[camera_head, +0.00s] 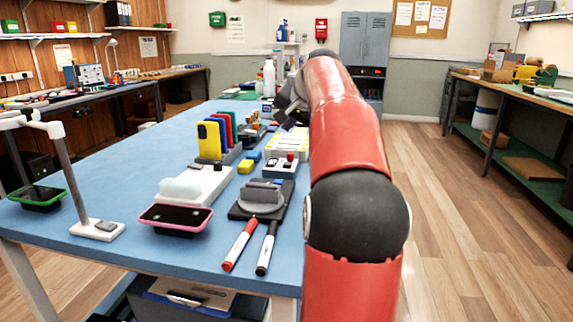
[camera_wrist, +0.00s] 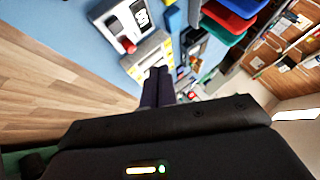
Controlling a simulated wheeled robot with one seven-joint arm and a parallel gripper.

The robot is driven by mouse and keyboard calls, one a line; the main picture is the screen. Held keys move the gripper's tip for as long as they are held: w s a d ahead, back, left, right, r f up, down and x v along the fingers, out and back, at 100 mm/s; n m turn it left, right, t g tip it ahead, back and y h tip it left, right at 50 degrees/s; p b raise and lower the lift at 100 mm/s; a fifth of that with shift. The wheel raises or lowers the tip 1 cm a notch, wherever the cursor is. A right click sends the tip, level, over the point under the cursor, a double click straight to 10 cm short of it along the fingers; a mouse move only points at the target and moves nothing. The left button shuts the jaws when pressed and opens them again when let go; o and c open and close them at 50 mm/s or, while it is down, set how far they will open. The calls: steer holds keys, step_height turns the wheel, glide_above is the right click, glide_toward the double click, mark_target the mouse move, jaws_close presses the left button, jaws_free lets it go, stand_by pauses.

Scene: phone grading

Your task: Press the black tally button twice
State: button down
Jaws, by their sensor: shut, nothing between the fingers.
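My gripper (camera_wrist: 158,75) is shut and empty. In the wrist view its dark fingers lie together over the edge of a pale box with yellow marks (camera_wrist: 144,59). I cannot tell whether they touch it. In the head view the gripper (camera_head: 287,116) is partly hidden by my red arm, above the far part of the blue table. A white device (camera_wrist: 116,24) with a dark display and a red button (camera_wrist: 127,45) is beside that box, apart from the fingers. It also shows in the head view (camera_head: 277,172).
Colored phones (camera_head: 210,140) stand in a rack left of the gripper. A grey stand (camera_head: 262,198), two markers (camera_head: 240,245) and a pink-edged phone (camera_head: 175,217) lie on the near part of the blue table (camera_head: 130,180). Floor is open to the right.

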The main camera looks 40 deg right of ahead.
mark_target(289, 165)
step_height(289, 165, down, 8)
steer(key=b, duration=0.5)
steer(key=shift+r, duration=0.25)
steer(key=shift+f, duration=0.1)
stand_by(1.5)
steer(key=shift+f+b, duration=0.3)
steer(key=shift+f+b, duration=0.35)
steer(key=shift+f, duration=0.2)
stand_by(0.8)
steer(key=shift+r+p, duration=0.9)
steer(key=shift+r, duration=0.05)
steer(key=shift+r, duration=0.1)
step_height(289, 165, up, 5)
steer(key=p, duration=0.4)
steer(key=shift+p, duration=0.35)
